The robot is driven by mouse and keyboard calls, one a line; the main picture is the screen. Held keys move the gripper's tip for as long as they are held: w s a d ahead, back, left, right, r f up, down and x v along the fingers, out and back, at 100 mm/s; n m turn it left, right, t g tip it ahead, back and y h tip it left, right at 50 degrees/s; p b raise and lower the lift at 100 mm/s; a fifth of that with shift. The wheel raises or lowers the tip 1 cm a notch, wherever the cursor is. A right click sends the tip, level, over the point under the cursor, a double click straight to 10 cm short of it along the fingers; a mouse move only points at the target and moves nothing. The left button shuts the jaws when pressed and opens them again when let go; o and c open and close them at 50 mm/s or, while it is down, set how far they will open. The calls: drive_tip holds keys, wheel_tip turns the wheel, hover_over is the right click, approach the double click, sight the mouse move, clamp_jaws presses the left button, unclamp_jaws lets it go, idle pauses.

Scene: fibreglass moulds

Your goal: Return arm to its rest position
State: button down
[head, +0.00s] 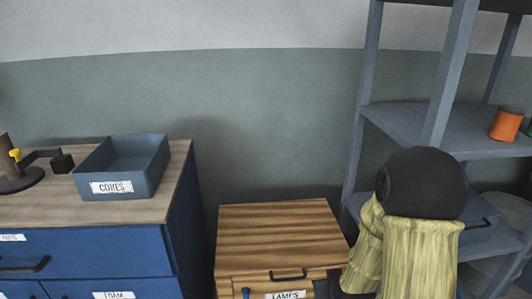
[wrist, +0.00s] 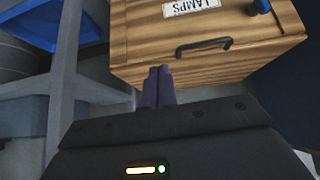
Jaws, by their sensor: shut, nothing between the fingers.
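My arm, with a black rounded joint and yellowish ribbed covers, reaches down at the right of the head view. The tips of my gripper are not clear there. In the wrist view my gripper (wrist: 158,74) has its two dark fingers together with nothing between them. The fingertips appear in front of the wooden cabinet labelled LAMPS (head: 275,225), which also shows in the wrist view (wrist: 145,50). I cannot tell whether they touch it. Its dark handle (wrist: 204,46) is to the right of the fingertips in the wrist view.
A grey-blue shelf rack (head: 440,125) stands at the right, close to my arm, with an orange pot (head: 506,125) on it. A blue cabinet (head: 80,255) at the left bears a CORES bin (head: 125,165). The wooden cabinet's top is clear.

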drive_tip(key=s+a+r+m+g+p, duration=0.15)
drive_tip(key=s+r+g, duration=0.35)
drive_tip(key=s+r, duration=0.6)
drive_tip(key=w+p+v, duration=0.2)
drive_tip(key=p+v, duration=1.1)
drive_tip(key=w+a+r+p+v, duration=0.1)
drive_tip(key=w+p+v, duration=0.1)
drive_tip(key=p+v, duration=1)
drive_tip(key=shift+w+r+p, duration=0.15)
drive_tip(key=shift+r+p, duration=0.25)
drive_tip(key=shift+p, duration=0.55)
drive_tip(key=c, duration=2.2)
unclamp_jaws()
drive_tip(key=shift+a, duration=0.15)
